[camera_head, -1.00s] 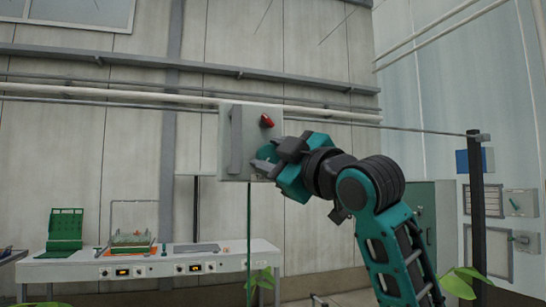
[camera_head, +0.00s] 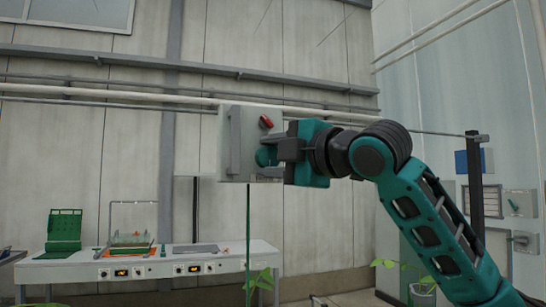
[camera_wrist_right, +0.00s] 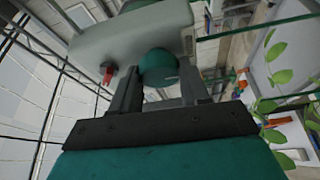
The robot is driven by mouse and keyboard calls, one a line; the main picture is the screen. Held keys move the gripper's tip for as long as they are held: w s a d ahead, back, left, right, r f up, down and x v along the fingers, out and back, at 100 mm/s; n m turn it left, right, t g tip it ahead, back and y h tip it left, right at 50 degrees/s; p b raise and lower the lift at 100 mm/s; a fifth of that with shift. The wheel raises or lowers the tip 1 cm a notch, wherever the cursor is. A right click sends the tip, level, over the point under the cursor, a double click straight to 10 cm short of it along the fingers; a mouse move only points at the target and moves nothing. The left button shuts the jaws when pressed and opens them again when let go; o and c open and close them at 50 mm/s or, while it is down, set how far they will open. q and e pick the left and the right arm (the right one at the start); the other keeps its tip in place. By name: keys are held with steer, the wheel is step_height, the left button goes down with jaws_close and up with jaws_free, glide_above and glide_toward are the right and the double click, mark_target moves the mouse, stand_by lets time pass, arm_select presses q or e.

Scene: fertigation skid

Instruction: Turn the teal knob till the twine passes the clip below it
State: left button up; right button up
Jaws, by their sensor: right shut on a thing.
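The teal knob (camera_head: 264,156) sits on the front of a grey box (camera_head: 236,172) mounted high in the room. My right gripper (camera_head: 275,155) is shut on it, coming from the right. In the right wrist view the knob (camera_wrist_right: 157,64) shows between the two dark fingers (camera_wrist_right: 157,88). A thin green twine (camera_head: 248,235) hangs straight down from under the box; it also shows in the right wrist view (camera_wrist_right: 260,27). I cannot make out the clip for sure. My left gripper is not in view.
A red switch (camera_head: 266,122) is on the box just above the knob. A grey vertical bar (camera_head: 235,140) is at the box's left. A white bench (camera_head: 150,263) with a green tray and control dials stands below left. A dark post (camera_head: 475,190) is at right.

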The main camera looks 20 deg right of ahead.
stand_by(0.4)
steer(key=o, duration=1)
steer(key=shift+o, duration=0.2)
steer(key=b+v, duration=0.2)
steer(key=v, duration=1.1)
steer(key=shift+w+f, duration=0.1)
